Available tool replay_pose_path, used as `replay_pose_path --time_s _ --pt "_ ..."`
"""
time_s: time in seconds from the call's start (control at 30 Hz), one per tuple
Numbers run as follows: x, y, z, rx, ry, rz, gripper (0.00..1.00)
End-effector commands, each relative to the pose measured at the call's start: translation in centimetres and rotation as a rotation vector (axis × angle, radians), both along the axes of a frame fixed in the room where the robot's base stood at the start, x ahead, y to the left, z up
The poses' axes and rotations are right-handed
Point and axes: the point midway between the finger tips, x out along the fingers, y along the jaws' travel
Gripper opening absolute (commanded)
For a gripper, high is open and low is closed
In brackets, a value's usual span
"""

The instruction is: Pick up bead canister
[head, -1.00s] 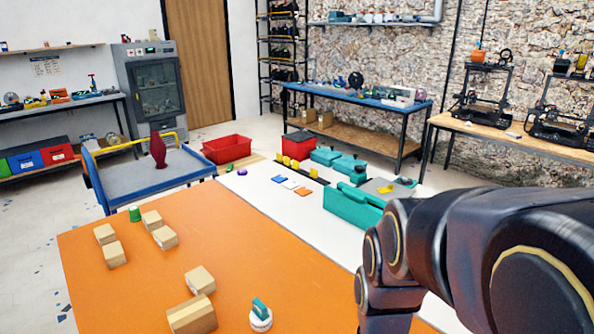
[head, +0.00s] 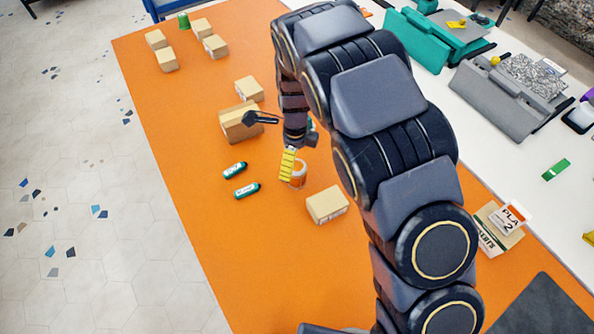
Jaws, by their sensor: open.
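A small white and orange canister (head: 299,175), which looks like the bead canister, stands on the orange table in the head view. A yellow strip-like thing with dark marks (head: 288,163) overlaps its left side; I cannot tell whether they touch. My gripper (head: 284,130) is open just beyond and above the canister, with one dark finger reaching out to the left. My wrist and arm hide part of the area behind it. No object shows between the fingers.
Two green bottles (head: 246,190) lie left of the canister. A cardboard box (head: 327,204) is close at its right, and another (head: 240,122) stands behind my gripper's left finger. Several boxes sit farther back. The orange table's (head: 240,270) near left part is clear.

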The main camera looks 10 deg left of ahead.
Motion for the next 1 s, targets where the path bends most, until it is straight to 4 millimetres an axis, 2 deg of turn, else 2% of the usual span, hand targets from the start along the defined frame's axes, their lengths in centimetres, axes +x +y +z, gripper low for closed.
replay_pose_path --time_s 0.17,0.43,0.7,0.77,0.8,0.87,1.0 --pt "0.0 -0.1 -1.6 -0.001 0.002 0.002 0.86" --pt "0.2 -0.2 -5.5 -0.002 0.003 0.003 0.86" --pt "0.3 -0.2 -5.8 -0.001 -0.001 0.003 0.84" --pt "0.3 -0.2 -5.8 -0.001 -0.001 0.003 0.59" --pt "0.3 -0.2 -5.8 -0.001 -0.001 0.003 0.42" --pt "0.3 -0.2 -5.8 -0.001 -0.001 0.003 0.18" --pt "0.3 -0.2 -5.8 -0.001 -0.001 0.003 0.17"
